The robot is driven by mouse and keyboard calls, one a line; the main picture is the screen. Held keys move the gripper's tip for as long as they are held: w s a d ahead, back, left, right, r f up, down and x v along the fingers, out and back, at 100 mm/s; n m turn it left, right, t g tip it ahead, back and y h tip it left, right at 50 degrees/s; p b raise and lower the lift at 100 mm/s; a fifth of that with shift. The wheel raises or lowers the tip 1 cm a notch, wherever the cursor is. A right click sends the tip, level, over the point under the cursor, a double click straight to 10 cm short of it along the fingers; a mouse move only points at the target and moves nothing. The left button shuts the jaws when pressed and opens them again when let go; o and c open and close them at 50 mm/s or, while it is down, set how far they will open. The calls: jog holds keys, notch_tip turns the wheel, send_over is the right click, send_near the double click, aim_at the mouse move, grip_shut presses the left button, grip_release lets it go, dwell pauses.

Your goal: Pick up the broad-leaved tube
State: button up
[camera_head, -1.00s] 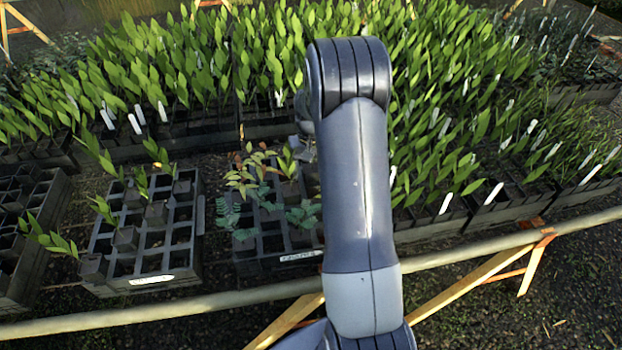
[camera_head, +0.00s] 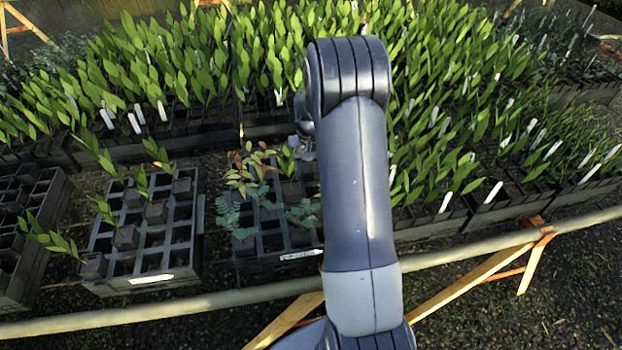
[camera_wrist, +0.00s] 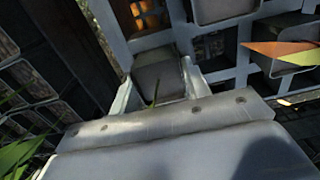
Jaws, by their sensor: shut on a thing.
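The broad-leaved tube (camera_wrist: 158,78) is a grey square pot in the wrist view, between the two pale fingers of my gripper (camera_wrist: 160,84). The gripper is shut on it. A thin green stem or leaf shows at its near side, and broad green leaves (camera_wrist: 18,152) show at the lower left. The pot is still close to the pale tray grid, and I cannot tell how far it is raised. In the head view, upright green leaves (camera_head: 286,160) stand in the middle tray (camera_head: 272,262) beside my wrist. My arm hides most of the gripper there.
Reddish-leaved (camera_head: 243,177) and ferny seedlings (camera_head: 230,216) stand in the same tray, close by. A left tray (camera_head: 150,279) holds several plants. Dense leafy stock (camera_head: 180,70) fills the back. A pale rail (camera_head: 160,313) runs along the front.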

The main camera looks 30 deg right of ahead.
jog(key=shift+c, duration=0.7)
